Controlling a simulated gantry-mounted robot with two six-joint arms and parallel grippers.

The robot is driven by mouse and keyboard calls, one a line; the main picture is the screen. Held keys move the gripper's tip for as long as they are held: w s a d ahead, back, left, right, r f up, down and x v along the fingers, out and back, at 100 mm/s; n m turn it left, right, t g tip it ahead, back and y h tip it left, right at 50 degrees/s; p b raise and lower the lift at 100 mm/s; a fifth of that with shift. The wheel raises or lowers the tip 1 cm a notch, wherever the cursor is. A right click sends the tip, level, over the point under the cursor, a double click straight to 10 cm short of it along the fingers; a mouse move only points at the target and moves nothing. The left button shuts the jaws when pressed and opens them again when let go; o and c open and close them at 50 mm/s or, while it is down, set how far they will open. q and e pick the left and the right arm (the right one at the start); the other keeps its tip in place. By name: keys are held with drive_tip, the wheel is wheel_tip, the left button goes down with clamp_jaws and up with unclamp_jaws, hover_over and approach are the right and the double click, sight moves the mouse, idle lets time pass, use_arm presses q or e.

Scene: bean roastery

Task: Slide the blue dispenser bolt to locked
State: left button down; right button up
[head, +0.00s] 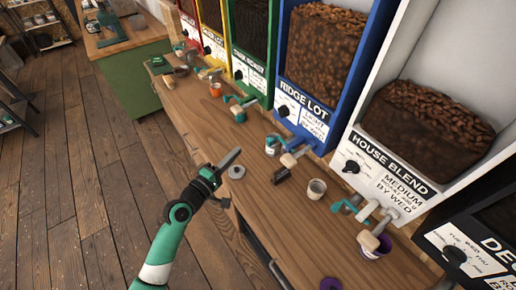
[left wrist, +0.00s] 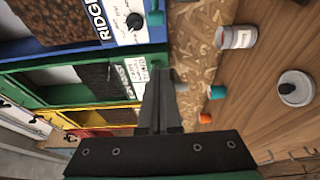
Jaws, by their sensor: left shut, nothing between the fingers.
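The blue dispenser (head: 331,66), labelled RIDGE LOT, stands right of centre in the head view, full of dark beans. Its front has a black knob (head: 283,111). Below it a metal fitting with a tan block (head: 288,160) sticks out over the bench; I cannot tell whether this is the bolt or how it is set. My left gripper (head: 232,157) is shut and empty, above the bench and left of the fitting, apart from it. In the left wrist view the shut fingers (left wrist: 161,95) point up the picture, with the blue dispenser (left wrist: 52,20) at upper left. My right gripper is out of view.
The white dispenser (head: 397,182) stands right of the blue one, the green one (head: 251,75) left.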

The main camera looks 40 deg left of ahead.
use_arm(q)
drive_tip(key=shift+w+r, duration=0.15)
drive_tip(key=w+a+b, duration=0.1)
drive_tip(key=w+a, duration=0.1)
drive_tip(key=w, duration=0.8)
drive_tip(key=d+p, duration=0.1)
drive_tip(key=d, duration=0.1)
drive_tip(key=s+d+p, duration=0.1)
drive_tip(key=d, duration=0.1)
drive_tip(key=shift+d, duration=0.15)
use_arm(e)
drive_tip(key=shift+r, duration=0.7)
